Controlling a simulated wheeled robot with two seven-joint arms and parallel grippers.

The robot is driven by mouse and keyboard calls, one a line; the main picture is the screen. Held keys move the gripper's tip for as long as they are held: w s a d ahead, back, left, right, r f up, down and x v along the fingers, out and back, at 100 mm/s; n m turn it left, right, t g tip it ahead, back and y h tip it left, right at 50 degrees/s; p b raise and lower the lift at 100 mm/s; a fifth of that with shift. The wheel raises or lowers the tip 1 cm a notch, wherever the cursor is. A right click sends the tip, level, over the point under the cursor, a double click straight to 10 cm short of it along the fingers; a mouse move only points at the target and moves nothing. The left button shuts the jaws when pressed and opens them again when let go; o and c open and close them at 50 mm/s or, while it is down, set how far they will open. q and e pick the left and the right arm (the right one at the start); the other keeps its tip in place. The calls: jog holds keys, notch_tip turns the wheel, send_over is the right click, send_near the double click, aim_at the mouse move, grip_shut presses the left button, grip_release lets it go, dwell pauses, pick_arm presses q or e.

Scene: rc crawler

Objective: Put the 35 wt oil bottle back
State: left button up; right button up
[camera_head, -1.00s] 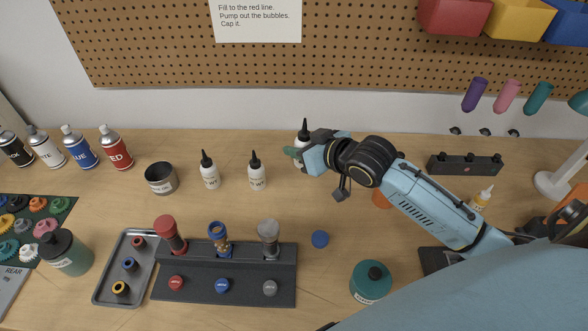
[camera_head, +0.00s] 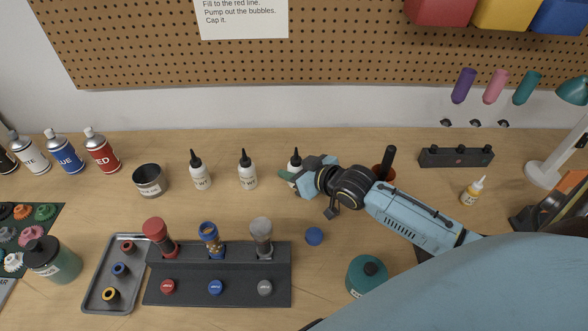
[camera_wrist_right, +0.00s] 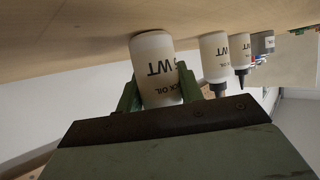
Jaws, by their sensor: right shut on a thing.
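My right gripper (camera_head: 292,178) is shut on a white oil bottle (camera_head: 295,164) with a black pointed cap, at the right end of a row of similar bottles. In the right wrist view the held bottle (camera_wrist_right: 156,72) is between the two green fingers (camera_wrist_right: 157,88). Its label shows "WT" and part of "OIL"; the full number cannot be read. The bottle looks upright, with its base at or very near the tabletop. Two like bottles, the middle one (camera_head: 247,172) and the left one (camera_head: 201,172), stand on the table beside it. My left gripper is not in view.
A dark tin (camera_head: 149,182) and spray cans (camera_head: 101,152) stand to the left. A black shock stand (camera_head: 217,292) and a grey tray (camera_head: 95,292) are in front. The pegboard (camera_head: 330,50) is behind.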

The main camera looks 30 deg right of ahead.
jog(key=o, duration=1)
jog(key=shift+f, duration=0.15)
jog(key=shift+o, duration=0.2)
jog(key=shift+r, duration=0.25)
jog(key=p+v, duration=0.1)
jog(key=v, duration=1.1)
